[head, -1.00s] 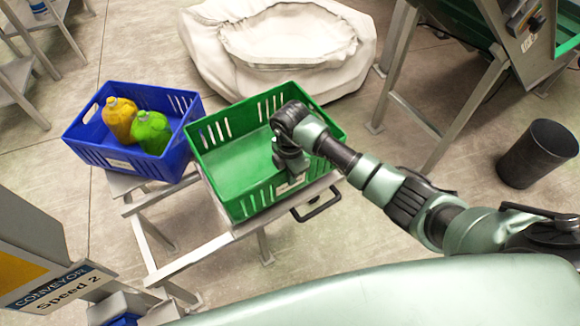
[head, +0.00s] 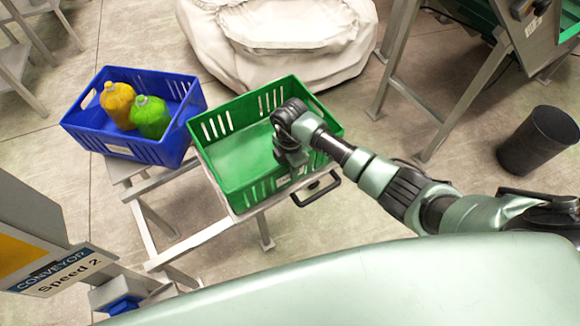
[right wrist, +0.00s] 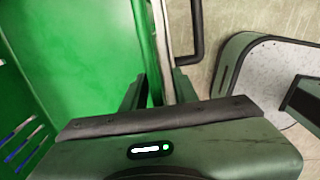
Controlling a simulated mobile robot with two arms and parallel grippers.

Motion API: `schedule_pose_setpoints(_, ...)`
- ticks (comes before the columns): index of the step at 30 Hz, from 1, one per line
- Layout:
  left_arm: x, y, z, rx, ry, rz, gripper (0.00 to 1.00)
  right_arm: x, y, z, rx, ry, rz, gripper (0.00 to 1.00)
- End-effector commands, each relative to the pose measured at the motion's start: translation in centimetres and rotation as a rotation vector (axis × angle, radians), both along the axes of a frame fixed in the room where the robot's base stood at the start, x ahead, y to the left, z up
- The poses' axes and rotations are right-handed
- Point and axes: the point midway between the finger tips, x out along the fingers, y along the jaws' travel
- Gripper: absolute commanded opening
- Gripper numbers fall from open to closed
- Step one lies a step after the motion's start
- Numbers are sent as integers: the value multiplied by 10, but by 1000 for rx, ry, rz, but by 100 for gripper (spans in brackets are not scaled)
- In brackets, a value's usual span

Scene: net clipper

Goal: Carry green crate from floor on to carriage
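The green crate (head: 225,170) is empty and upright. It appears to rest on the metal-framed carriage (head: 205,235), right of the blue crate (head: 125,148). My right gripper (head: 292,158) points down at the green crate's near right wall. In the right wrist view its fingers (right wrist: 160,92) straddle the green crate's wall, one inside and one outside. They stand apart, with the wall and a strip of pale rail showing between them. My left gripper is not in view.
The blue crate holds a yellow bottle (head: 117,103) and a green bottle (head: 150,118). A large white sack (head: 290,45) lies behind the crates. A black bin (head: 535,140) stands at right. A conveyor sign (head: 60,272) is at lower left.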

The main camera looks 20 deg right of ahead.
Motion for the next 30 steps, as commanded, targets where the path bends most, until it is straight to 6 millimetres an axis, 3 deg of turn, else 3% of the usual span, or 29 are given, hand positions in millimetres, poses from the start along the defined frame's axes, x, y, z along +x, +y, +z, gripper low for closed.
schedule_pose_setpoints(10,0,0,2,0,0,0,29,1,0,12,1,-3,1,29)
schedule_pose_setpoints(21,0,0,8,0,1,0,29,1,0,87,0,-5,2,29)
schedule_pose_setpoints(30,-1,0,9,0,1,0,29,0,0,120,0,0,0,29)
